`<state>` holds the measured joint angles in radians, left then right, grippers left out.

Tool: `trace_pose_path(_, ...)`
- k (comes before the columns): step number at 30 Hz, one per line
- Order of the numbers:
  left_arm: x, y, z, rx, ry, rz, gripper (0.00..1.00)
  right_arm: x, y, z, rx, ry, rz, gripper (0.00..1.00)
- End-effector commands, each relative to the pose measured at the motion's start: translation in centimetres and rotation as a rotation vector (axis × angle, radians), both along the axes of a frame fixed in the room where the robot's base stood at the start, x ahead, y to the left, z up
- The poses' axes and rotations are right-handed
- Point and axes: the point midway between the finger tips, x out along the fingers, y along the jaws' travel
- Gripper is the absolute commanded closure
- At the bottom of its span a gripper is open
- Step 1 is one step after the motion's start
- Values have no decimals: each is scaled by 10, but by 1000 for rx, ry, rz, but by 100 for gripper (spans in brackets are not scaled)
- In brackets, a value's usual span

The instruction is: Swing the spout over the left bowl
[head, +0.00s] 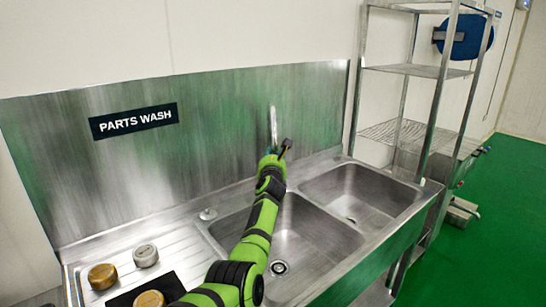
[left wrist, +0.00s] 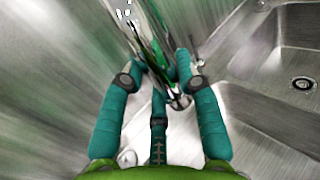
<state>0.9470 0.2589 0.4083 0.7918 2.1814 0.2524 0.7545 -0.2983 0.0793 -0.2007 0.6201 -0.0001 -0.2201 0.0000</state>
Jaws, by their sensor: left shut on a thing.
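The chrome spout (head: 273,124) rises in front of the steel splashback, behind the sink. My left gripper (head: 272,163) is at its lower part, over the back edge of the sink. In the left wrist view my left gripper (left wrist: 162,72) has its teal fingers closed around the shiny spout (left wrist: 150,28). The left bowl (head: 310,238) is below my arm, which hides part of it; its drain shows. The right bowl (head: 370,190) is empty and clear of the arm. The spout's base and exact direction are hard to tell. My right gripper is not in view.
A ribbed drainboard (head: 125,255) lies left of the bowls, with a brass-coloured round part (head: 102,276) and a silver one (head: 146,255) on it. The splashback (head: 60,150) stands close behind the spout. A wire shelf rack (head: 420,130) stands right of the sink.

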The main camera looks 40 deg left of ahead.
Motion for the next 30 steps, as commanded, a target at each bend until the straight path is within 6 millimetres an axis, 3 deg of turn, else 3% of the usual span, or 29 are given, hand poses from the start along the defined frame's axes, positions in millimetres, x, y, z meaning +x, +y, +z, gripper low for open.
trace_pose_path(1, -1, 3, 13, 13, -19, 2, 100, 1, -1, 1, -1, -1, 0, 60)
trace_pose_path(2, -1, 3, 13, 13, -19, 2, 60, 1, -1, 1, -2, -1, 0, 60)
trace_pose_path(3, 0, 3, 13, 13, -18, 2, 44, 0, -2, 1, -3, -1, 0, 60)
trace_pose_path(17, -3, 0, 5, 6, -8, 4, 43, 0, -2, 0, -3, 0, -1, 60)
trace_pose_path(30, -38, -27, 4, 7, -7, 1, 43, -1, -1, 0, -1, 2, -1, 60)
